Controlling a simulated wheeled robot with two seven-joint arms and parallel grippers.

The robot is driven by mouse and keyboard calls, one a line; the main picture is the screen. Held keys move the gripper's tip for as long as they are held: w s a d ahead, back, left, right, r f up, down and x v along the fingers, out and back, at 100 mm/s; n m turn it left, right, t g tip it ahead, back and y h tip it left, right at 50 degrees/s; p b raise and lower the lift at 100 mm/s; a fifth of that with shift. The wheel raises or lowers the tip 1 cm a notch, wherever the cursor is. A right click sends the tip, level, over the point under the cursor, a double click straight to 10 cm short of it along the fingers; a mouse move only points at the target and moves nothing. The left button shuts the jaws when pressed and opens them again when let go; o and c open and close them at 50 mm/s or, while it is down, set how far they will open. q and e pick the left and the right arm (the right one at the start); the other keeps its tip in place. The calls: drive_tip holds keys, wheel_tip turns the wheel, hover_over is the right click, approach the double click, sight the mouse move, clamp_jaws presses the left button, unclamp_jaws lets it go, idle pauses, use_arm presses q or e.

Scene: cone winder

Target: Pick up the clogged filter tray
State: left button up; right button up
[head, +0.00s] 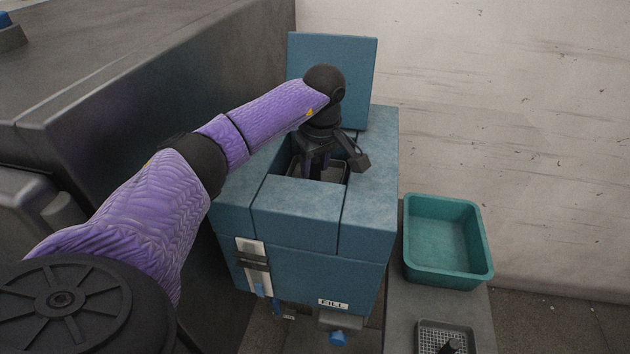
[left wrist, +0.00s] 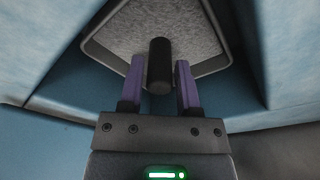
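The clogged filter tray (left wrist: 200,32) is covered in grey matted lint inside a thin rim, with a black upright handle (left wrist: 159,66). It lies in the open well of the blue box (head: 296,215); in the head view only part of the tray (head: 338,174) shows behind my gripper. My left gripper (head: 317,172) reaches down into the well. In the left wrist view its purple fingers (left wrist: 160,80) are open, one on each side of the handle, with narrow gaps. My right gripper is not in view.
The box's lid (head: 358,60) stands open at the back. An empty teal bin (head: 480,262) is on the grey bench at right, with a mesh tray (head: 430,325) with a black handle in front of it. A large dark machine (head: 150,75) flanks the box at left.

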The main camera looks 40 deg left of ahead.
use_arm(q)
clamp_jaws()
